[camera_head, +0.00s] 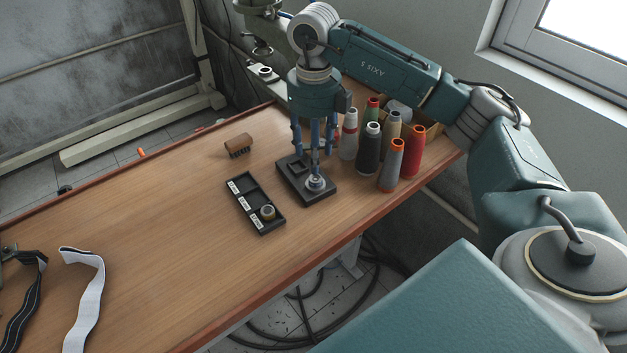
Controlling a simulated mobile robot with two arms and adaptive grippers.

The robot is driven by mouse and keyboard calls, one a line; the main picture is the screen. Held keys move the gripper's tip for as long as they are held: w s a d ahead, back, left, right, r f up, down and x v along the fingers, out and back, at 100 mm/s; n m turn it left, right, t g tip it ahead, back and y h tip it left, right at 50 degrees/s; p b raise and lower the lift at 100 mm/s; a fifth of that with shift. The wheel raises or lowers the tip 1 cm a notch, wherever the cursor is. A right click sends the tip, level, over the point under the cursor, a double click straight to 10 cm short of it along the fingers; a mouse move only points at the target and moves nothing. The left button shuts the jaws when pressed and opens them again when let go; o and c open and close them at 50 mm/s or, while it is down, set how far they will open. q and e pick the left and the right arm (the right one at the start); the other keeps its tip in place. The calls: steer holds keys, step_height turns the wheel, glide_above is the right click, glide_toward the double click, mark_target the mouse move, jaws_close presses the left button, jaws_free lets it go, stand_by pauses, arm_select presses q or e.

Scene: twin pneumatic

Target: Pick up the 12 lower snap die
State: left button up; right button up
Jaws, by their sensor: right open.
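My right gripper (315,172) points straight down over a black two-station block (293,174). Its fingers are open, with the tips around or just above a small round metal piece (315,184) at the block's near end; I cannot tell if they touch it. This piece may be a snap die, but its marking is too small to read. A black tray (250,190) with white labels lies left of the block. My left gripper is not clearly visible.
Several thread cones (368,150) stand close right of the gripper, before a cardboard box (433,130). A brown brush-like piece (238,146) lies behind the tray. Black and white straps (82,295) lie at the left. The middle of the wooden table (165,220) is clear.

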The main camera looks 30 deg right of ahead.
mark_target(315, 178)
steer(key=shift+s+f, duration=0.3)
steer(key=shift+f, duration=0.4)
steer(key=f+p, duration=0.2)
steer(key=f, duration=0.2)
steer(key=shift+w+f+p, duration=0.2)
steer(key=shift+p, duration=0.1)
steer(key=shift+f, duration=0.55)
jaws_close()
